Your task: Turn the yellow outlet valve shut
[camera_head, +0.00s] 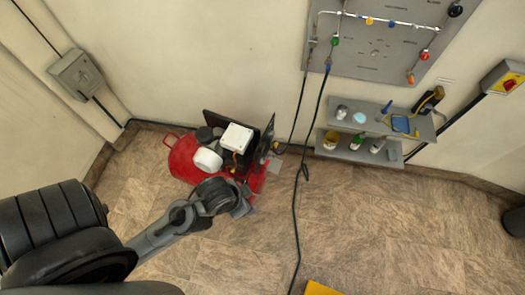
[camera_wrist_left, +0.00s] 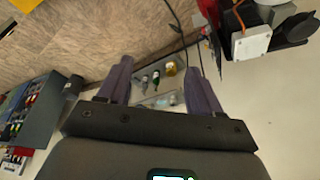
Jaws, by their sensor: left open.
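A small yellow knob (camera_head: 370,21) sits on the pipe of the grey wall panel (camera_head: 385,52). A small yellow part (camera_head: 276,145) also shows at the right side of the red compressor (camera_head: 185,160). I cannot tell which one is the outlet valve or how it is turned. My left gripper (camera_head: 241,207) is in front of the compressor, low in the head view, apart from the panel. In the left wrist view my left gripper (camera_wrist_left: 160,72) is open and empty, with the compressor's white box (camera_wrist_left: 251,43) beyond its right finger. My right gripper is out of view.
Two grey shelves (camera_head: 345,155) with cans and bottles hang below the panel. Black hoses (camera_head: 298,200) run from the panel to the floor. A yellow box (camera_head: 501,77) is on the right wall. A tool cart (camera_wrist_left: 38,115) shows in the left wrist view.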

